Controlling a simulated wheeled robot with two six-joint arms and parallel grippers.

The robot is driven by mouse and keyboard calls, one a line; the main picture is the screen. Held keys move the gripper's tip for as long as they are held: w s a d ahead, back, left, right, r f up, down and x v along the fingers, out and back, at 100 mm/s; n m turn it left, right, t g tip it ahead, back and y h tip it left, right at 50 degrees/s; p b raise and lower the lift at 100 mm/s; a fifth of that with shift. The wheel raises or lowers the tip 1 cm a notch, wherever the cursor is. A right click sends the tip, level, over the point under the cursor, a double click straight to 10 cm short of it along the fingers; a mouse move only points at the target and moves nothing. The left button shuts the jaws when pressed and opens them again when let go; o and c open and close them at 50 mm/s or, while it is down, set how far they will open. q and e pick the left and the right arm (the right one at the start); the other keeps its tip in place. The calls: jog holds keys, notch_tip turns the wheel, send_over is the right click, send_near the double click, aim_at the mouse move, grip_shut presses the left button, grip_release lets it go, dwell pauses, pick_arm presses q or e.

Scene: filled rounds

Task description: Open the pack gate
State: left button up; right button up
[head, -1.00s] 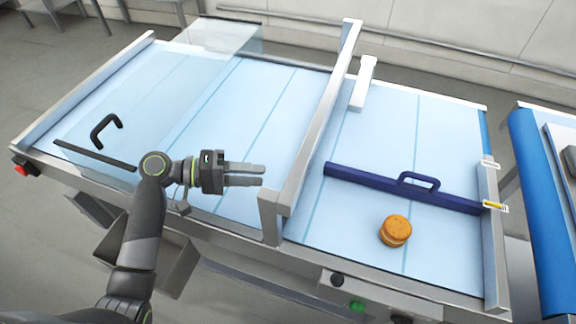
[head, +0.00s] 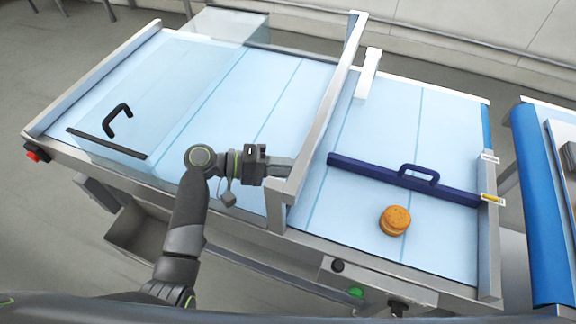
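The pack gate looks to be the dark blue bar (head: 450,192) with a loop handle (head: 420,174) on top. It lies across the right-hand belt section, from near the metal divider (head: 322,125) to the right side rail. A round golden-brown filled biscuit (head: 395,221) lies on the belt on the near side of the bar. My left gripper (head: 283,168) is left of the divider, its fingertips close to it. It is apart from the blue bar, and its fingers overlap in this view, so their opening does not show. My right gripper is not in view.
A clear cover with a black handle (head: 117,121) stands over the left belt section. A white block (head: 368,72) is by the divider's far end. A yellow-marked bracket (head: 490,198) is at the bar's right end. A green button (head: 356,292) is on the front.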

pick_arm(q)
grip_shut()
notch_tip(320, 180, up, 5)
jog(key=p, duration=0.3)
jog(key=shift+p, duration=0.3)
jog(key=shift+o, duration=0.4)
grip_release()
jog(key=shift+o, duration=0.6)
jog(key=shift+w, duration=0.1)
jog(key=shift+r, duration=0.15)
